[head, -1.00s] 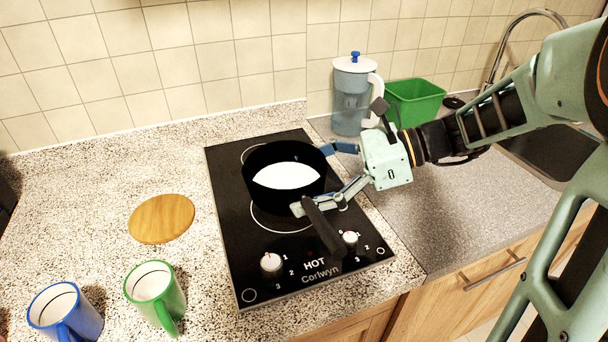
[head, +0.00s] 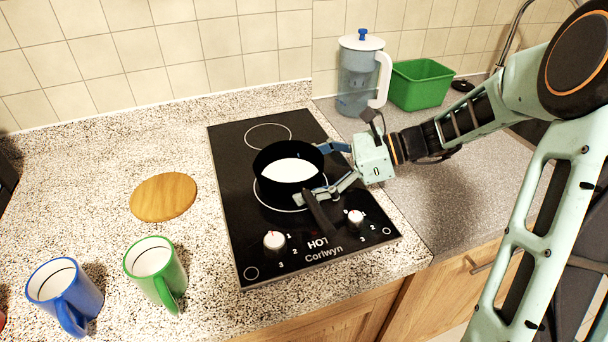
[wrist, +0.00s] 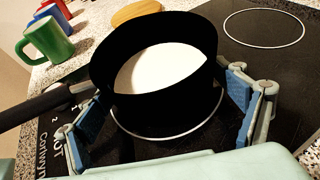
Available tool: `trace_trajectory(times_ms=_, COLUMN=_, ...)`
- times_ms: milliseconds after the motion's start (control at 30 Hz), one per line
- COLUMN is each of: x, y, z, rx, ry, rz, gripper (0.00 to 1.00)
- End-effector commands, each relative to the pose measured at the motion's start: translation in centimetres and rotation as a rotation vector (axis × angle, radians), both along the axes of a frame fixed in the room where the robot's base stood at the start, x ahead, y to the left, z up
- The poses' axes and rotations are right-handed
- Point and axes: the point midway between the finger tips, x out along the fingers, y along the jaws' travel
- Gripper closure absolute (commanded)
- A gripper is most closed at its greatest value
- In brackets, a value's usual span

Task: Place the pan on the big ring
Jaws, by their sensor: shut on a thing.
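The black pan (head: 279,192), white inside, is upright over the front part of the black cooktop. The pan's dark handle (head: 318,216) points toward the front knobs. The big ring (head: 263,201) is a thin white circle under the pan, its far part hidden. In the wrist view, the ring (wrist: 165,138) shows along the near side of the pan (wrist: 172,113). I cannot tell whether the pan's base touches the cooktop.
The small ring (head: 268,124) at the cooktop's back is bare. A wooden disc (head: 163,197), a green mug (head: 152,272) and a blue mug (head: 62,293) are at left. A pitcher (head: 358,85) and green bin (head: 421,84) stand behind my arm. Two knobs are at the front.

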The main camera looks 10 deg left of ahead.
Motion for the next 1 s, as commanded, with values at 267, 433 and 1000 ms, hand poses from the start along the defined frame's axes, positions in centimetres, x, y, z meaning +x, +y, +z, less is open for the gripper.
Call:
trace_trajectory(times_ms=267, x=0.0, y=0.0, z=-0.1, rx=0.003, ry=-0.001, rz=0.000, gripper=0.57)
trace_trajectory(times_ms=433, x=0.0, y=0.0, z=-0.2, rx=0.000, ry=-0.001, rz=0.000, gripper=0.00)
trace_trajectory(times_ms=1000, x=0.4, y=-3.9, z=1.9, rx=-0.002, ry=-0.002, rz=-0.006, gripper=0.00)
